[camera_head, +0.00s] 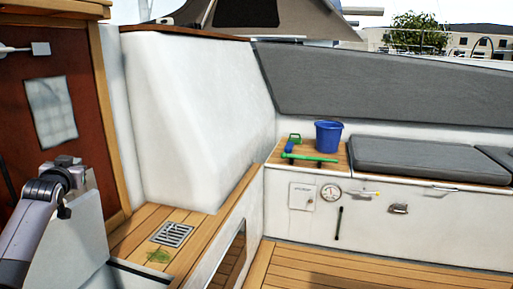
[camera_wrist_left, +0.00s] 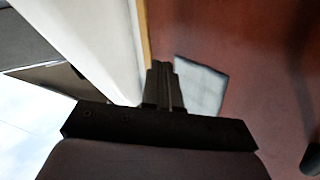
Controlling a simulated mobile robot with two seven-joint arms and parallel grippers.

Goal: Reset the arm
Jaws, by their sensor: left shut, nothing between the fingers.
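My left arm comes in at the lower left of the head view, with its wrist (camera_head: 66,176) in front of the brown door panel (camera_head: 25,95). My left gripper (camera_wrist_left: 163,66) shows in the wrist view with its dark fingers together and nothing between them. It points toward the brown panel and the pale sheet (camera_wrist_left: 202,88) on it. The fingers overlap the sheet's left edge in that view; I cannot tell how far apart they are. My right gripper is in neither view.
A blue bucket (camera_head: 328,136), a green-handled tool (camera_head: 310,158) and a small green item (camera_head: 294,138) stand on the wooden bench end, beside the grey cushion (camera_head: 428,159). A drain grate (camera_head: 172,234) lies in the wooden ledge. The wooden floor (camera_head: 335,268) looks clear.

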